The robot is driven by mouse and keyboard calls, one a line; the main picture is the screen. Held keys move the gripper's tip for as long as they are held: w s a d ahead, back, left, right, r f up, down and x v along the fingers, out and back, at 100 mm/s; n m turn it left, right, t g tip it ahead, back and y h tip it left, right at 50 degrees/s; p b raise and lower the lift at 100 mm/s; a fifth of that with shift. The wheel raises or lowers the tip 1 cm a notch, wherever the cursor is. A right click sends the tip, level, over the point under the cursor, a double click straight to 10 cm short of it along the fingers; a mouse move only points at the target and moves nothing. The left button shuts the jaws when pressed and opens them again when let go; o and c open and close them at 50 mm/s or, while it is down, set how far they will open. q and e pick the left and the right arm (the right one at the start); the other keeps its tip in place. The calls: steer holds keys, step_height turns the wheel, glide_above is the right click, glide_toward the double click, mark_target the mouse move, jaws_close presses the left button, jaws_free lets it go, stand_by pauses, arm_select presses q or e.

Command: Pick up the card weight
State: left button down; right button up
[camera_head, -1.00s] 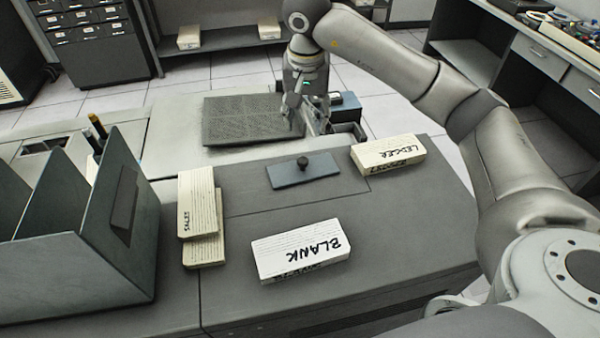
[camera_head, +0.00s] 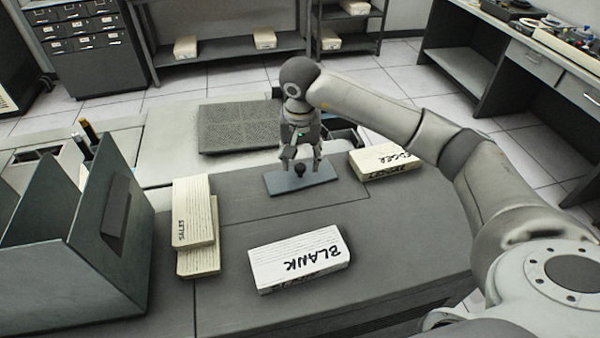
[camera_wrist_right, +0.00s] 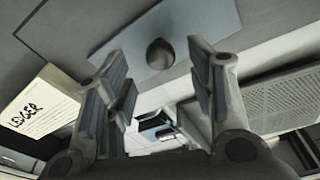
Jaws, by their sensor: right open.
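The card weight (camera_head: 286,182) is a flat blue-grey plate with a dark round knob (camera_head: 299,169) on top. It lies on the dark desk top, left of the LEDGER card stack. My right gripper (camera_head: 300,168) is open around or just above the knob in the head view. In the right wrist view the knob (camera_wrist_right: 160,54) shows between and beyond the tips of my open right gripper (camera_wrist_right: 160,60), with the plate (camera_wrist_right: 205,20) behind it. I see no contact with the knob. My left gripper is not in view.
The LEDGER card stack (camera_head: 378,163) sits close to the right of the weight. The BLANK card stack (camera_head: 297,262) lies nearer, and the SALES stacks (camera_head: 193,205) lie left. A grey divider rack (camera_head: 120,250) stands at the left. A perforated panel (camera_head: 238,128) is behind.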

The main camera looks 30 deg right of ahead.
mark_target(300, 166)
steer(key=shift+w+f+p, duration=0.1)
steer(key=shift+f+p, duration=0.4)
steer(key=shift+f, duration=1.3)
steer(key=shift+r, duration=0.1)
jaws_close()
